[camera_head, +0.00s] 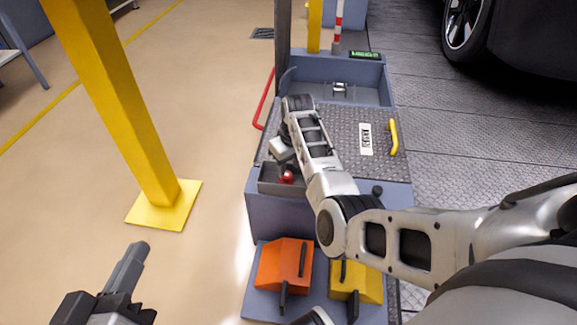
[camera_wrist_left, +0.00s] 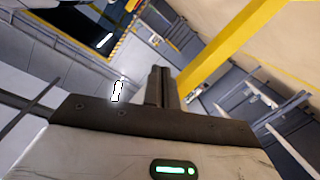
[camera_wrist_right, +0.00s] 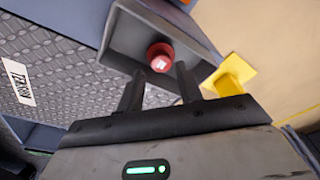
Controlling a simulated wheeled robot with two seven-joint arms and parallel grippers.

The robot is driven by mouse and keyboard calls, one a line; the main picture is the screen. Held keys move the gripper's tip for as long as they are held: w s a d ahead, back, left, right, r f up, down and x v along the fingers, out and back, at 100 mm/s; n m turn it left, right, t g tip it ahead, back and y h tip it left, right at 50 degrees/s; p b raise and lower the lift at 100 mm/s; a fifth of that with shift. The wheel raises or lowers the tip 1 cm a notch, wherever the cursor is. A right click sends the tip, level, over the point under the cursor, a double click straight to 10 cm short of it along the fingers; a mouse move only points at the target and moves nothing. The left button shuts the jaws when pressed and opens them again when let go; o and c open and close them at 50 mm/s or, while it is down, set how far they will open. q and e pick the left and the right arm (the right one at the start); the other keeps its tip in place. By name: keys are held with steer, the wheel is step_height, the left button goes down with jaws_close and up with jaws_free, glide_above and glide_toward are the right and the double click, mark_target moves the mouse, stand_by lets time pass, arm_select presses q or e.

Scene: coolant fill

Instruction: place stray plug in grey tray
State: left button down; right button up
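The red plug (camera_head: 286,177) is in the small grey tray (camera_head: 268,188) on the front left of the blue-grey cart. In the right wrist view the round red plug (camera_wrist_right: 160,54) shows against the inside of the tray (camera_wrist_right: 122,38). My right gripper (camera_wrist_right: 159,84) is open, with its two fingers apart and pointing at the plug. The plug appears beyond the fingertips, not clasped. In the head view my right arm partly covers the tray, and its fingers are hard to make out. My left gripper (camera_head: 132,262) is shut and empty, away from the cart over the floor.
The cart has a treadplate top (camera_head: 340,140) with a yellow handle (camera_head: 393,138) and a bin at the back. An orange block (camera_head: 283,265) and a yellow block (camera_head: 362,283) stand on its lower front shelf. A yellow post (camera_head: 120,100) stands left; floor between is clear.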

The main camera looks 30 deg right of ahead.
arm_select(q)
steer(key=a+f+m+g+y+p, duration=0.1)
steer(key=p, duration=0.2)
steer(key=shift+m+y, duration=0.3)
arm_select(e)
step_height(320, 180, up, 7)
steer(key=s, duration=0.1)
steer(key=shift+r, duration=0.2)
